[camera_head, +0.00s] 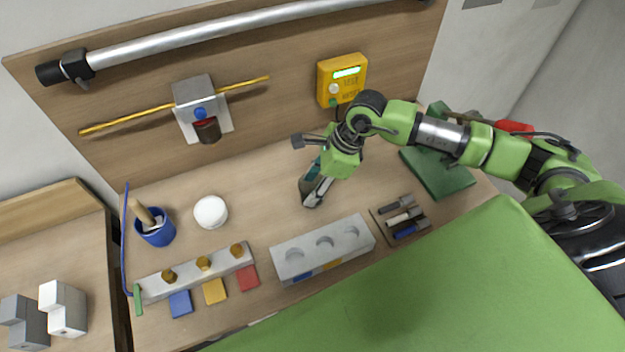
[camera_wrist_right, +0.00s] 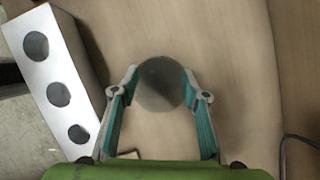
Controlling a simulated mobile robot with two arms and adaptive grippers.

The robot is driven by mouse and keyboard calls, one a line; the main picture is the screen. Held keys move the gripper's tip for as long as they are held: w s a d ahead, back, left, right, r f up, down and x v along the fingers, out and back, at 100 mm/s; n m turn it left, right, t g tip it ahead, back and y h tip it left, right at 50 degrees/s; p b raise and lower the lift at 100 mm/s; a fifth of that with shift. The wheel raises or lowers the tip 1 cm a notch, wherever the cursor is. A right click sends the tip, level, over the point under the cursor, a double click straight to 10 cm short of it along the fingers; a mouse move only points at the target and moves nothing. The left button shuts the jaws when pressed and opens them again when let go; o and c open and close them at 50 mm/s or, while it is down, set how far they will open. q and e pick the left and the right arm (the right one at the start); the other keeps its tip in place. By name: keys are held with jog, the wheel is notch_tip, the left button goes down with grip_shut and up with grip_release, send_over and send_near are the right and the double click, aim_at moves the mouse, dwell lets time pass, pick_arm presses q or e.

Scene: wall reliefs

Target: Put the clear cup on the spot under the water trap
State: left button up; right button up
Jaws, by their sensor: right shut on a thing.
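The clear cup (camera_wrist_right: 160,84) shows in the right wrist view as a greyish see-through round shape between the fingertips. My right gripper (camera_wrist_right: 161,85) is shut on it, one finger on each side. In the head view my right gripper (camera_head: 313,190) is over the middle of the table, pointing down; the cup is hard to make out there. The water trap (camera_head: 201,108) is a grey box on the wooden back panel with a blue knob and a dark bowl below. It is to the left of the gripper. My left gripper is not in view.
A white round thing (camera_head: 210,212) stands on the table below the trap. A grey block with round holes (camera_head: 322,250) is in front of the gripper. A blue pot (camera_head: 155,228) stands at left. A tool tray (camera_head: 400,217) is at right. Bare table lies between trap and gripper.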

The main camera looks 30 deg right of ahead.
jog(key=shift+f, duration=0.1)
jog(key=shift+f+b, duration=0.15)
jog(key=shift+b, duration=0.2)
jog(key=o, duration=1.1)
